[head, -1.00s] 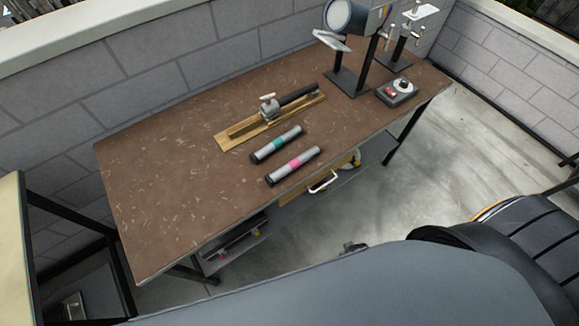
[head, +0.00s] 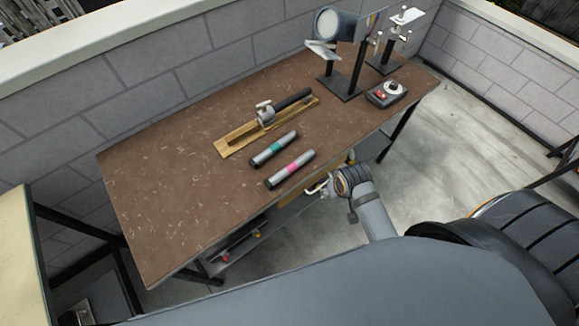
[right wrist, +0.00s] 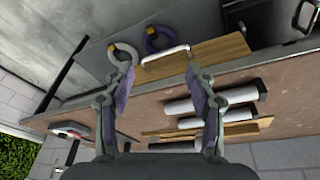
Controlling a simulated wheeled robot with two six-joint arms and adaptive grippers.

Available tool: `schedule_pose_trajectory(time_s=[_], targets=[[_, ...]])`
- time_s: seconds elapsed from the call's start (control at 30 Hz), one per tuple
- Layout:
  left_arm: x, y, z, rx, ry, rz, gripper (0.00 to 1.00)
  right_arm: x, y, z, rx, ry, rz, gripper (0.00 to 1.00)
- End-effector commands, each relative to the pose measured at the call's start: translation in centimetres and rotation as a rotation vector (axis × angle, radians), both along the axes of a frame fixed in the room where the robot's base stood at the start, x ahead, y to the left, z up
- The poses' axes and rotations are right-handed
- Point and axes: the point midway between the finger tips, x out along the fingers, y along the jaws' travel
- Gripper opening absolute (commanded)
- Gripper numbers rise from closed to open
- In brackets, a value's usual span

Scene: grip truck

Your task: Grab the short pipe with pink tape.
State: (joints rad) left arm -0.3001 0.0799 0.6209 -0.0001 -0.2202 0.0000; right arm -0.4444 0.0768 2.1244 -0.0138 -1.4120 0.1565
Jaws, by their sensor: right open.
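The short grey pipe with pink tape (head: 290,169) lies on the brown workbench (head: 165,200) near its front edge. A similar pipe with green tape (head: 273,150) lies beside it, farther back. My right gripper (head: 333,186) is low in front of the bench edge, by the drawer handle; its fingers are hard to make out there. In the right wrist view my right gripper (right wrist: 163,88) is open and empty. Grey cylinders (right wrist: 235,95) show partly behind its right-hand finger; no tape colour is visible there. My left gripper is not in view.
A wooden jig (head: 240,135) with a clamp and dark rod lies behind the pipes. A lamp-like device (head: 340,27) and a small control box (head: 386,93) stand at the back right. A white drawer handle (right wrist: 166,54) is under the bench edge. The bench's left half is clear.

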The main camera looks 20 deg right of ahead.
Motion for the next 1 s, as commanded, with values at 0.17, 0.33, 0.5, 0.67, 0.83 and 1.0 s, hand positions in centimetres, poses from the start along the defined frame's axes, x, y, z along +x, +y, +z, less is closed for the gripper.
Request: schedule_pose_trajectory(time_s=[0.17, 0.33, 0.5, 0.67, 0.83, 1.0], targets=[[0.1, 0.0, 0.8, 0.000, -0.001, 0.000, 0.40, 3.5, 1.4, 3.6, 0.098, -0.002, -0.282, 0.56], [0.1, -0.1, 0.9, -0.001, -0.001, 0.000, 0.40, 7.4, 3.3, 4.0, 0.195, 0.022, -0.556, 0.56], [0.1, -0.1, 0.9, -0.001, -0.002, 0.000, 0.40, 11.7, 6.2, 4.1, 0.283, 0.063, -0.820, 0.56], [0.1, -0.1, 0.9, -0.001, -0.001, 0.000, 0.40, 14.5, 8.6, 4.5, 0.333, 0.099, -0.998, 0.56], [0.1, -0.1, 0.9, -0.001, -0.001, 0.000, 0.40, 15.0, 9.1, 4.4, 0.340, 0.108, -1.041, 0.56], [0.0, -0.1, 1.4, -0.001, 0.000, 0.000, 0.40, 15.2, 9.2, 2.0, 0.336, 0.109, -1.040, 0.56]])
